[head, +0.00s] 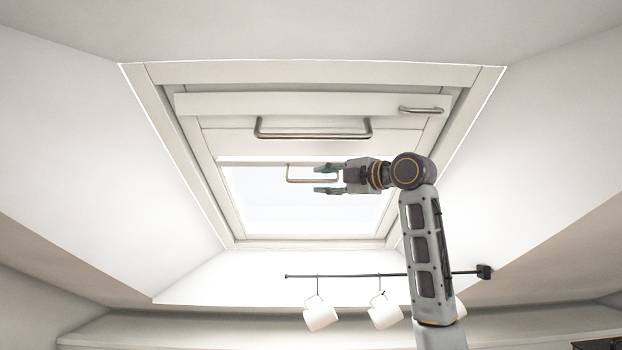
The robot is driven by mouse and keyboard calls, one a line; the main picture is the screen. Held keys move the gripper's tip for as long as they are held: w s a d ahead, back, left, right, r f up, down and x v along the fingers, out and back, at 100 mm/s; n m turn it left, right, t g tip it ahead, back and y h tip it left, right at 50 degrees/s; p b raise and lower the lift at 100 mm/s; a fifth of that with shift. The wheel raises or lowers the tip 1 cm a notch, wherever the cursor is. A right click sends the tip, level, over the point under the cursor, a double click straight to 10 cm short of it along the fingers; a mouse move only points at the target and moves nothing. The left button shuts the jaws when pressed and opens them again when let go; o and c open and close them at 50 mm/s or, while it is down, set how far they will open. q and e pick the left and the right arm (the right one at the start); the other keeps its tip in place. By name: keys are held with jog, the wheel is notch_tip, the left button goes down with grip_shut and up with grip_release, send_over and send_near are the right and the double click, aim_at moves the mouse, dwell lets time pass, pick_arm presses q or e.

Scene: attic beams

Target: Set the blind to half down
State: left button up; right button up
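The skylight window (375,104) is set in the sloped ceiling. A pale blind (240,143) covers its upper part, and its bottom bar (250,159) lies above the bright bare glass (255,205). A thin metal pull handle (300,180) hangs just below that bar. My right gripper (322,180) is open, its fingers pointing left, one above and one below the level of the handle's right end. I cannot tell whether they touch it. My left gripper is not in view.
A longer metal handle (313,136) and a small handle (421,110) sit higher on the window. A dark rail (345,276) with hanging white mugs (319,313) runs below, partly behind my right arm.

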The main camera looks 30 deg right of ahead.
aim_at(314, 181)
jog(key=shift+p+x, duration=0.9)
jog(key=shift+x, duration=2.05)
jog(key=shift+a, duration=0.1)
grip_shut()
